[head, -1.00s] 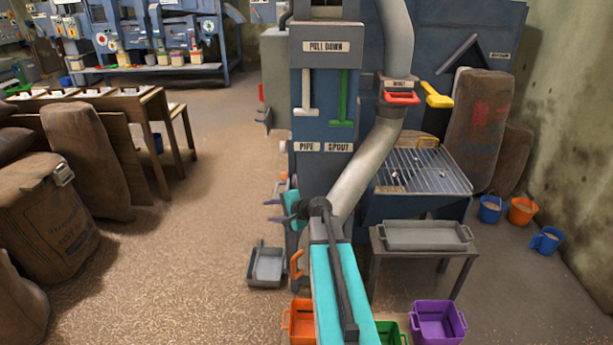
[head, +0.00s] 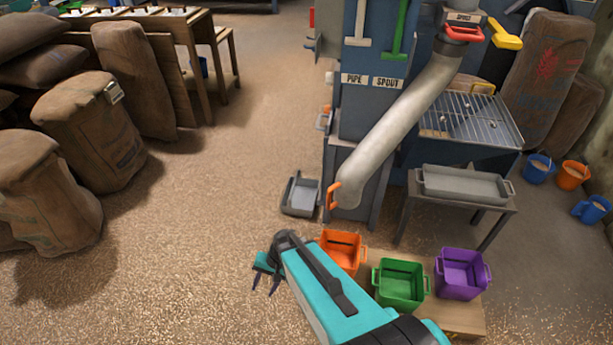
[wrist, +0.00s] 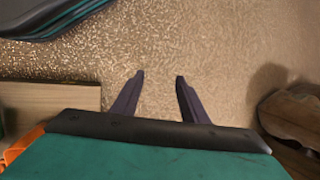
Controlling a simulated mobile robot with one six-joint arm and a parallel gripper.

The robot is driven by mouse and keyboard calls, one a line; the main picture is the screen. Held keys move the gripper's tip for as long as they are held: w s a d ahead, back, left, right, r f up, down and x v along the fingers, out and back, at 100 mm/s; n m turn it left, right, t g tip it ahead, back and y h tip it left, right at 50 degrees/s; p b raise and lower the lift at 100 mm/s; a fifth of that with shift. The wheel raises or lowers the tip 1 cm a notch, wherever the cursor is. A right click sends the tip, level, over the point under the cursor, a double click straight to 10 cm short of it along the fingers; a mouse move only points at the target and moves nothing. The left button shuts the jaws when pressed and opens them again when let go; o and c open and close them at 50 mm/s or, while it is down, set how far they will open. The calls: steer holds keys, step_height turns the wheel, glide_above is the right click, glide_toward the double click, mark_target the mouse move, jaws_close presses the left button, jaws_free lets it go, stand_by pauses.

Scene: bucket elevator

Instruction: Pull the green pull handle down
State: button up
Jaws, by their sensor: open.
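The green pull handle (head: 397,30) is a T-shaped bar on the blue elevator panel, above the SPOUT label, with its top cut off by the head view's upper edge. A white T-shaped handle (head: 359,25) hangs to its left above the PIPE label. My gripper (head: 264,283) is low over the grain-strewn floor, left of the orange bin and far below the handle. In the wrist view its two dark fingers (wrist: 160,90) are apart with only floor between them.
A grey pipe (head: 400,120) slants down from the red-handled spout (head: 461,33) to an orange handle (head: 335,196). Orange (head: 341,252), green (head: 400,284) and purple (head: 461,273) bins stand near my arm. Sacks (head: 90,130) are at left; floor between is clear.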

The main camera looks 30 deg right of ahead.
steer(key=s+d+f+n+g+h, duration=0.2)
steer(key=s+n+g, duration=0.1)
steer(key=s, duration=0.7)
steer(key=s+d+f+n+g+h, duration=0.1)
steer(key=s+n, duration=0.3)
steer(key=s, duration=0.6)
steer(key=shift+s+d+f+n+g+h, duration=0.2)
steer(key=shift+d+f+n+g+h, duration=0.2)
steer(key=shift+g+h, duration=0.45)
steer(key=shift+c, duration=1.1)
